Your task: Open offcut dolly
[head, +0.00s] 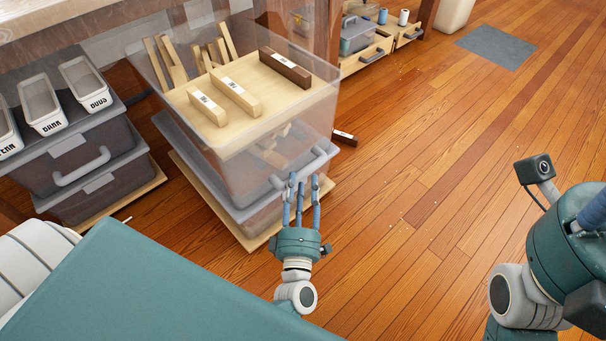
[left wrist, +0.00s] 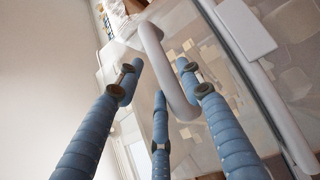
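The offcut dolly looks to be the clear plastic bin (head: 215,150) with wood pieces inside, standing on a wooden base (head: 192,180) in the head view. A grey U-shaped handle (head: 318,160) is on its front; it also shows large in the left wrist view (left wrist: 163,65). My left gripper (head: 303,185) is at this handle, its blue fingers spread. In the left wrist view the handle's bar reaches between the fingers; contact is unclear. My right gripper (head: 592,212) is cut off by the right edge, so its fingers are mostly hidden.
Dark drawers (head: 85,165) with white trays stand left. The plank floor (head: 430,150) to the right is clear.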

